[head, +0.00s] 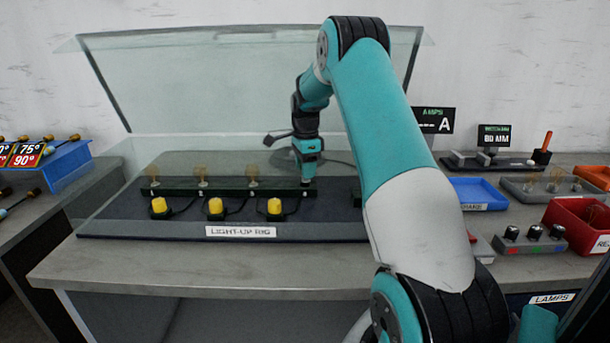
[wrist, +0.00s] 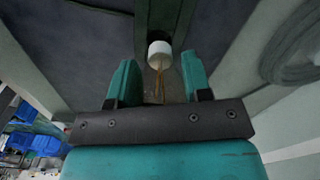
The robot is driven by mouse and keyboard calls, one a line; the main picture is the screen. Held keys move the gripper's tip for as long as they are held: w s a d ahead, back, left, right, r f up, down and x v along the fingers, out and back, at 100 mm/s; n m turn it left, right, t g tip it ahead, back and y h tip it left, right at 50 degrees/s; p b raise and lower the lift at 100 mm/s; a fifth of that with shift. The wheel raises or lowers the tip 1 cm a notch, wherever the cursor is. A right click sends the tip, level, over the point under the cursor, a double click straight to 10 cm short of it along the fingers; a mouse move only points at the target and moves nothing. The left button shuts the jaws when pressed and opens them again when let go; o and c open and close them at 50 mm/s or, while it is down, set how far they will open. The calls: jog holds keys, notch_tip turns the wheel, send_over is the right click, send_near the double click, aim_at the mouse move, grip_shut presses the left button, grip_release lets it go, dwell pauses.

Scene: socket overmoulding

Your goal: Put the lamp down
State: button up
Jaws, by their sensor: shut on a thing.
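My gripper (head: 306,176) points down over the right part of the light-up rig's dark green bar (head: 225,190). In the wrist view its two teal fingers (wrist: 158,72) are shut on a clear lamp (wrist: 158,62), with an amber filament inside and a pale round cap facing away from me. The cap is over or at the bar (wrist: 157,15); I cannot tell whether it touches. In the head view the held lamp is too small and covered to make out. Three similar lamps (head: 202,174) stand upright along the bar to the left.
Yellow buttons (head: 215,206) line the rig's front. A clear raised cover (head: 200,80) stands behind. A blue tray (head: 478,192), a lamp holder (head: 545,187), a red bin (head: 580,215) and a knob box (head: 530,237) are at right. The bench's front edge (head: 200,278) is clear.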

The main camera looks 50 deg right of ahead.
jog(key=shift+s+a+f, duration=0.1)
jog(key=shift+a+f, duration=0.1)
jog(key=shift+f, duration=1.05)
jog(key=shift+c, duration=0.7)
jog(key=shift+d+f, duration=0.1)
jog(key=shift+f, duration=0.2)
jog(key=shift+c, duration=0.5)
jog(key=shift+r, duration=0.15)
jog(key=o, duration=1.1)
jog(key=shift+o, duration=0.2)
jog(key=shift+r, duration=3.9)
